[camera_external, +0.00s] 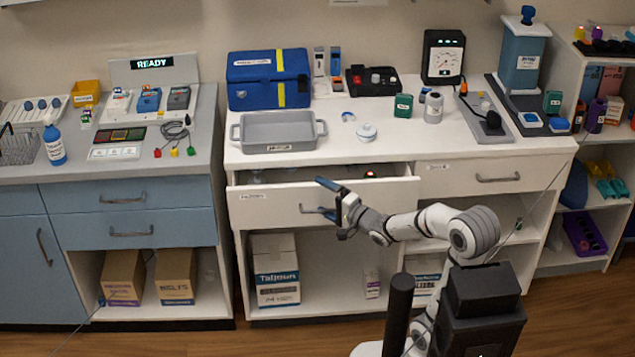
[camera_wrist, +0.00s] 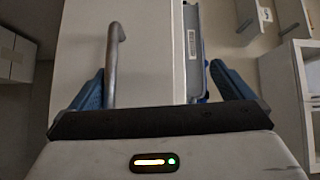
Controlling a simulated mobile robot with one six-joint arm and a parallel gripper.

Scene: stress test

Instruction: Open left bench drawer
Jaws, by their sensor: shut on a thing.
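The left bench drawer (camera_external: 380,190) is partly pulled out of the white bench, with its inside showing. Its metal bar handle (camera_external: 312,209) is on the front panel. My gripper (camera_external: 325,197) is at this drawer front. In the wrist view, the blue fingers of my gripper (camera_wrist: 160,88) stand wide apart. The handle (camera_wrist: 113,55) lies close by the left finger, and the pale drawer front (camera_wrist: 150,60) is between the fingers. The right finger is on the side of the drawer's inside. The exact contact at the fingertips is hidden.
The right bench drawer (camera_external: 495,175) is closed. A grey tray (camera_external: 278,145) and a blue case (camera_external: 268,80) stand on the benchtop above. A carton (camera_external: 275,270) sits on the open shelf below. The blue cabinet (camera_external: 130,215) is to the left.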

